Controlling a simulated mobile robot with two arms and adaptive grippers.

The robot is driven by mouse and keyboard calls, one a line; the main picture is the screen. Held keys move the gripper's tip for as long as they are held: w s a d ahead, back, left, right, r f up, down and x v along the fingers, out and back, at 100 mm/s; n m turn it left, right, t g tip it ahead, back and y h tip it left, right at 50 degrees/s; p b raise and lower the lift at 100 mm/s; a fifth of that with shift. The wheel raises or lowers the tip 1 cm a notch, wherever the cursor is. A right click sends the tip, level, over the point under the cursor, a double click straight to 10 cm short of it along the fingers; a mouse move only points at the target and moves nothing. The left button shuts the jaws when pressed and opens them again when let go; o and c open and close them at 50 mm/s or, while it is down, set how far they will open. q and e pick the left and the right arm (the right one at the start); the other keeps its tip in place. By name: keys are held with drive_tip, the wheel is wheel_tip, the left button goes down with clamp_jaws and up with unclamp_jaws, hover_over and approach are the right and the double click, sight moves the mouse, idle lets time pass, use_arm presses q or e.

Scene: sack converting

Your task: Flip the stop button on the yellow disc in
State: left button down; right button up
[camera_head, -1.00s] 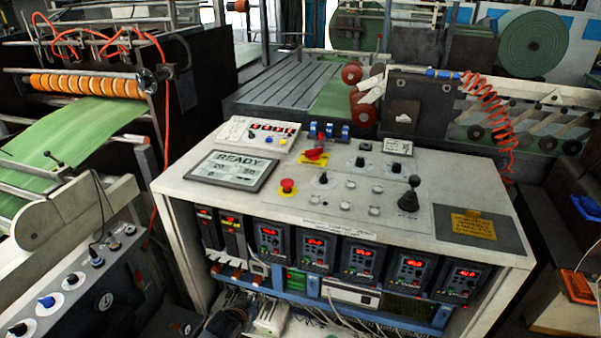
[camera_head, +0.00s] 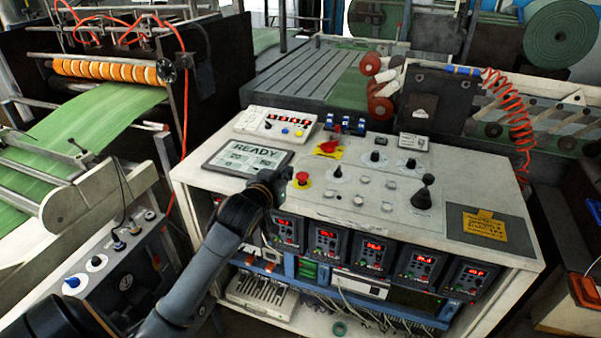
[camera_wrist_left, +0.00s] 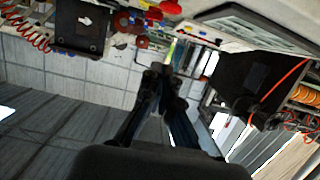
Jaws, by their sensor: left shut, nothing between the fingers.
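The stop button (camera_head: 303,177) is a red mushroom head on a yellow disc (camera_head: 303,185), on the sloping white top of the control console. My left gripper (camera_head: 284,177) is shut and empty, just to the left of the button in the head view. I cannot tell whether its tip touches the button or the disc. In the left wrist view the closed fingers (camera_wrist_left: 164,76) point towards the console, and a red knob (camera_wrist_left: 171,7) shows at the top edge. My right gripper is not in view.
A red rotary switch (camera_head: 328,147) on a yellow plate stands behind the button. A READY display (camera_head: 249,159) lies to the left. Small knobs and a black joystick (camera_head: 424,193) are to the right. Lit controllers (camera_head: 373,255) fill the console front.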

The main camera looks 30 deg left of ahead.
use_arm(q)
drive_tip(key=shift+w, duration=0.15)
drive_tip(key=p, duration=0.2)
hover_over(302, 178)
drive_tip(key=shift+s+a+f, duration=0.15)
drive_tip(key=shift+f, duration=0.45)
drive_tip(key=shift+s+a+f, duration=0.1)
drive_tip(key=shift+a+f, duration=0.05)
drive_tip(key=shift+f, duration=0.4)
wheel_tip(302, 178, down, 3)
drive_tip(key=shift+r+p, duration=0.1)
drive_tip(key=shift+p, duration=0.25)
drive_tip(key=shift+s+f, duration=0.1)
drive_tip(key=shift+f, duration=0.55)
